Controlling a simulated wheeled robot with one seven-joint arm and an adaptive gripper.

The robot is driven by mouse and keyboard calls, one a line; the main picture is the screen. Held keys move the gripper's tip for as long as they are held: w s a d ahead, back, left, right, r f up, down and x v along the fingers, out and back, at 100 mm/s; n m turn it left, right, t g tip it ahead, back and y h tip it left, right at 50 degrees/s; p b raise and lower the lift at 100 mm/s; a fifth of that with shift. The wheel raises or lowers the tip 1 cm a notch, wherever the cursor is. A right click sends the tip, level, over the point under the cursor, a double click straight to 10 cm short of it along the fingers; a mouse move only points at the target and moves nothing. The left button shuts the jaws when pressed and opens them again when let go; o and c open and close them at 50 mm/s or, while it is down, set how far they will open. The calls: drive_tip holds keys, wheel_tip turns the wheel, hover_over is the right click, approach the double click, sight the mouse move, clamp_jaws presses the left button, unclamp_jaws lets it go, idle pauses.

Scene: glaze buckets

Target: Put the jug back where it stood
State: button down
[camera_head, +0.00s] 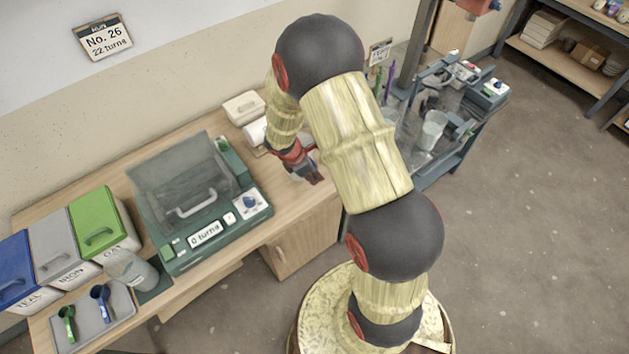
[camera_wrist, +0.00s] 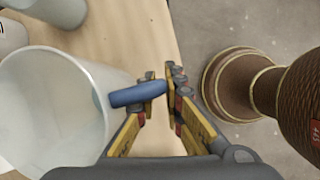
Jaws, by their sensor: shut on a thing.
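The jug (camera_wrist: 40,125) is whitish and open-topped, with a blue handle (camera_wrist: 135,95), and fills the left of the wrist view. My gripper (camera_wrist: 160,88) is shut on that handle, with the jug's body to the left of the fingers. In the head view my gripper (camera_head: 310,173) is over the right end of the wooden bench. My arm hides most of the jug there. I cannot tell whether the jug's base touches the bench.
A green machine (camera_head: 205,235) with a clear lid reads "0 turns". Blue, grey and green bins (camera_head: 97,222), a clear container (camera_head: 135,270) and a scoop tray (camera_head: 98,325) stand left. A trolley (camera_head: 425,175) with vessels stands right. Another pale vessel (camera_wrist: 62,10) is near the jug.

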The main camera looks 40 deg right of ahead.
drive_tip(key=shift+w+d+f+b, duration=0.1)
drive_tip(key=shift+f+b, duration=0.35)
drive_tip(key=shift+f, duration=1.25)
drive_tip(key=shift+f, duration=0.15)
drive_tip(key=c, duration=1.9)
unclamp_jaws()
